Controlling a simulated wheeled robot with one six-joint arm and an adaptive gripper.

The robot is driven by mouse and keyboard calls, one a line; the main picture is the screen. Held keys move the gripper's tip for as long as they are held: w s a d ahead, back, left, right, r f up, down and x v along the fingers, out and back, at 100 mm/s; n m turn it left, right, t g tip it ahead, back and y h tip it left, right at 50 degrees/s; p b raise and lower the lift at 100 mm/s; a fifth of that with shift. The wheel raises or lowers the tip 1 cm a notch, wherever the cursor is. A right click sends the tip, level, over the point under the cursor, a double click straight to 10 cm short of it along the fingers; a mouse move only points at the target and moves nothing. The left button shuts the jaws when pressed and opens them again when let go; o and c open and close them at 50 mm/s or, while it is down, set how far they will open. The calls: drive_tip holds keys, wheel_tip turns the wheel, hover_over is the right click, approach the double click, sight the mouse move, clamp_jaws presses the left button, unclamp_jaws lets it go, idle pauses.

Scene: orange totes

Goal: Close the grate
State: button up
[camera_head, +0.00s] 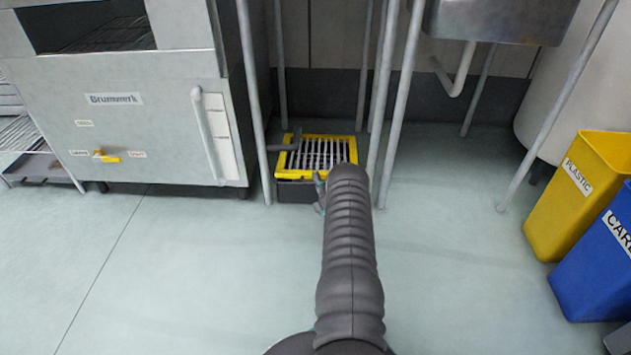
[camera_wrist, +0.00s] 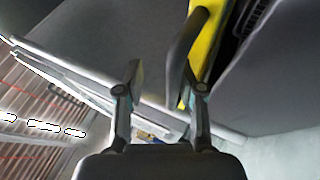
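The grate (camera_head: 333,152) has a yellow frame and pale bars. It sits on a dark box on the floor, and I cannot tell whether it is fully down. A dark handle (camera_head: 284,146) sticks out at its left side. In the wrist view the yellow frame (camera_wrist: 200,42) and the curved dark handle (camera_wrist: 181,48) show at the upper right. My gripper (camera_wrist: 161,78) is open, its two fingers apart. The handle's lower end is close to the right finger; contact is unclear. In the head view my arm hides most of the gripper (camera_head: 318,192), beside the grate's near edge.
A grey oven (camera_head: 130,120) stands left of the grate. Metal legs (camera_head: 398,100) rise around the grate, under a sink (camera_head: 500,18). A yellow bin (camera_head: 575,205) and a blue bin (camera_head: 598,265) stand at the right. The floor in front is clear.

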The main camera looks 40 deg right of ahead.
drive_tip(key=v, duration=0.7)
drive_tip(key=shift+s+f, duration=0.15)
drive_tip(key=shift+s, duration=0.1)
drive_tip(key=shift+a, duration=0.15)
